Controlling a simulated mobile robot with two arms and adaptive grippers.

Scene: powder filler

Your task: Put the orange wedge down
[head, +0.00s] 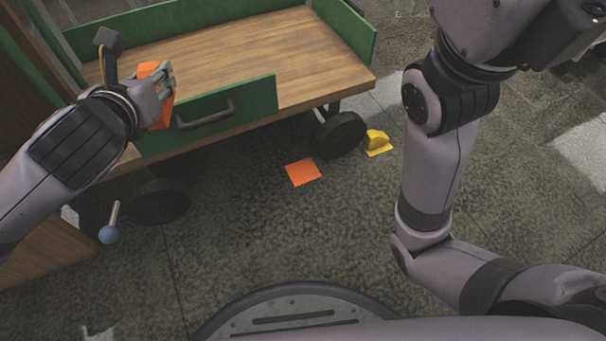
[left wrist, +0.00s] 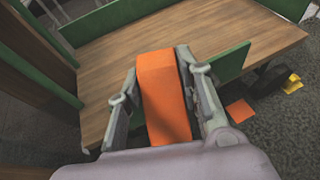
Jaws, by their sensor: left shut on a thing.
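My left gripper (head: 160,80) is shut on an orange wedge (head: 162,112), at the front left of a wooden cart bed with green sides. In the left wrist view the orange wedge (left wrist: 163,95) sits between the two fingers of the left gripper (left wrist: 160,75), with bare wood beyond it. I cannot tell whether it touches the cart. An orange square (head: 302,172) lies flat on the floor in front of the cart's right wheel. My right arm stands at the right of the head view; its gripper is out of view.
The cart bed (head: 230,55) is bare. A green front panel with a handle (head: 205,115) stands beside the wedge. A yellow wedge (head: 376,139) is on the floor by the black wheel (head: 341,135). A lever with a blue knob (head: 108,234) sticks out at lower left.

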